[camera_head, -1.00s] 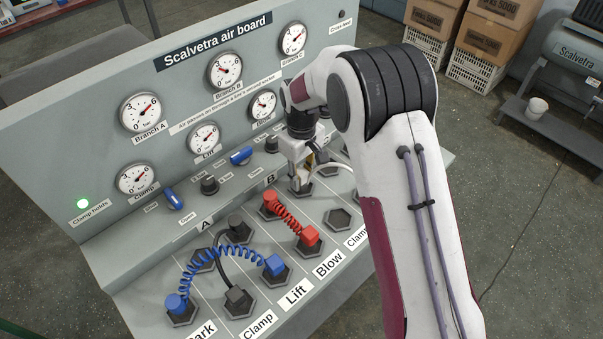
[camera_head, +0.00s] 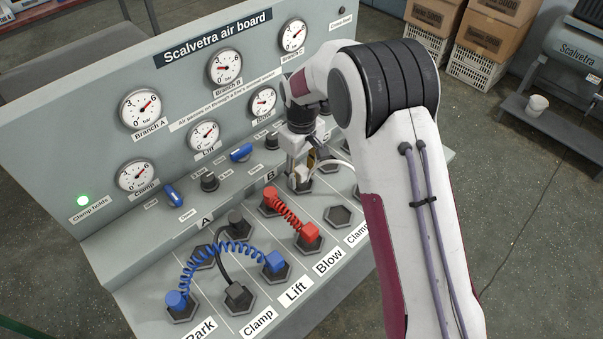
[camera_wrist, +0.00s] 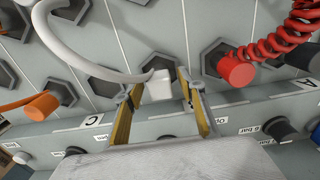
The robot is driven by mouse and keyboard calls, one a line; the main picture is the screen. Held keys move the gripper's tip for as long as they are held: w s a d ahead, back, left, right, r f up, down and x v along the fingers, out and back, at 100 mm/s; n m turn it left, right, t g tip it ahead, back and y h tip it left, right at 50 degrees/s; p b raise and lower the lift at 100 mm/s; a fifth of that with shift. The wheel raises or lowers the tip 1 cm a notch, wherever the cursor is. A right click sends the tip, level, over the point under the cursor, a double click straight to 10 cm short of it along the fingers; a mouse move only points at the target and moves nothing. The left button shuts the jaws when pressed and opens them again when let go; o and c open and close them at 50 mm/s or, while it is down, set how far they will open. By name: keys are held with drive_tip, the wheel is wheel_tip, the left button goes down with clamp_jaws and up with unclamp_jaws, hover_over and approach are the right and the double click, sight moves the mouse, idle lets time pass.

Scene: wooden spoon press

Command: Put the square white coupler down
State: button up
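The square white coupler (camera_wrist: 160,86) sits at a dark hexagonal socket in the wrist view, with its white hose (camera_wrist: 72,62) curving away to the upper left. It also shows in the head view (camera_head: 302,183), just under my gripper and partly hidden by it. My gripper (camera_wrist: 163,94) is open. Its two yellow-padded fingers stand on either side of the coupler, with a visible gap on both sides. How fully the coupler is seated in the socket I cannot tell.
A red coupler (camera_wrist: 236,70) with a coiled hose is right of my gripper in the wrist view, and an orange coupler (camera_wrist: 42,106) is left. Blue (camera_head: 275,262) and black (camera_head: 238,297) couplers fill nearer sockets. An empty socket (camera_head: 339,216) lies right of the red hose.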

sight(303, 169)
drive_tip(key=shift+r, duration=2.45)
drive_tip(key=shift+r, duration=0.1)
drive_tip(key=shift+d+r, duration=0.2)
drive_tip(key=shift+r, duration=0.1)
drive_tip(key=s+d+r+m+t, duration=0.1)
drive_tip(key=s+d+r+m, duration=0.1)
drive_tip(key=s+d+r, duration=0.6)
drive_tip(key=s+d+r+m+t, duration=0.2)
drive_tip(key=s+d+r, duration=0.25)
drive_tip(key=r, duration=0.65)
drive_tip(key=s+d+m+t, duration=0.1)
drive_tip(key=s+d+m, duration=0.1)
drive_tip(key=s, duration=0.7)
drive_tip(key=s+d+r+m+t, duration=0.1)
drive_tip(key=s+d+m, duration=0.2)
drive_tip(key=s, duration=0.7)
drive_tip(key=shift+s+d+r+t, duration=0.15)
drive_tip(key=shift+s+d+t, duration=0.15)
drive_tip(key=shift+d, duration=0.4)
